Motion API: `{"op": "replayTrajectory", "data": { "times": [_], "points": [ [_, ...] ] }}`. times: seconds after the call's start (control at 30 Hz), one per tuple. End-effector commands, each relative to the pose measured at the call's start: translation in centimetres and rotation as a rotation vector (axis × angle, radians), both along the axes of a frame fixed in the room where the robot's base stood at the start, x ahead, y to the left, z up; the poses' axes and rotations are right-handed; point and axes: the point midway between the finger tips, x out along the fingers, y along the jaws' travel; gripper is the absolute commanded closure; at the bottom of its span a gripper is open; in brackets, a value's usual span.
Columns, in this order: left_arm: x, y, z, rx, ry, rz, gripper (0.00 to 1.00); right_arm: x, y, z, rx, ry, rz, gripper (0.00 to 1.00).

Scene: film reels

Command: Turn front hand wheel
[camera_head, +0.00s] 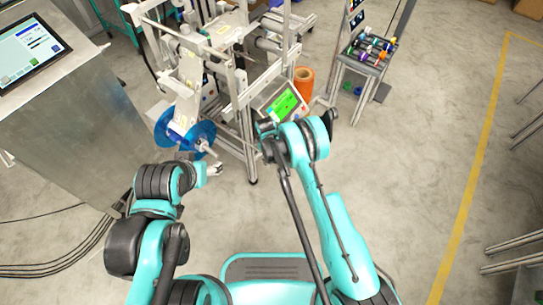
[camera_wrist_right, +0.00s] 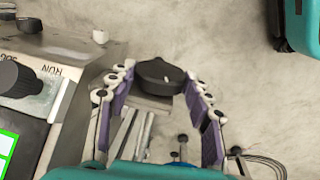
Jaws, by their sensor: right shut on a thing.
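The front hand wheel (camera_wrist_right: 158,72), a black rounded knob, shows in the right wrist view at the end of a metal bracket. My right gripper (camera_wrist_right: 160,80) is shut on it, with a purple-padded finger on each side. In the head view the right wrist covers the gripper and the wheel, beside the machine's green-screened panel (camera_head: 285,104). My left gripper (camera_head: 214,169) is below and right of the blue film reel (camera_head: 186,136), apart from the wheel. Its fingers are too small to tell open from shut.
The metal machine frame (camera_head: 240,75) stands just ahead. The control panel (camera_wrist_right: 35,95) with black knobs is close left of my right gripper. An orange roll (camera_head: 303,80) and a small stand (camera_head: 365,62) are behind. Floor (camera_head: 430,130) to the right is clear.

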Motion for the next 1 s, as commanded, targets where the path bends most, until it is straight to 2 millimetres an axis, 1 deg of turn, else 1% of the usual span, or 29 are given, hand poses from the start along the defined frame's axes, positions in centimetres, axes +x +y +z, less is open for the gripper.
{"op": "replayTrajectory", "data": {
  "times": [0.2, 0.5, 0.73, 1.0],
  "points": [
    [0.01, 0.00, -0.01, 0.000, 0.000, 0.000, 0.39, -0.44, 0.41, -0.13, -0.115, -0.159, 0.004, 0.79],
    [0.01, 0.00, -0.01, 0.000, 0.000, 0.000, 0.39, -0.71, 0.58, -0.34, -0.247, -0.341, 0.003, 0.79],
    [0.01, 0.00, -0.01, 0.000, 0.000, 0.000, 0.39, -0.78, 0.62, -0.44, -0.310, -0.428, 0.002, 0.79],
    [0.01, 0.00, -0.01, 0.000, 0.000, 0.000, 0.39, -0.80, 0.56, -0.46, -0.339, -0.465, -0.001, 0.79]
  ]
}}
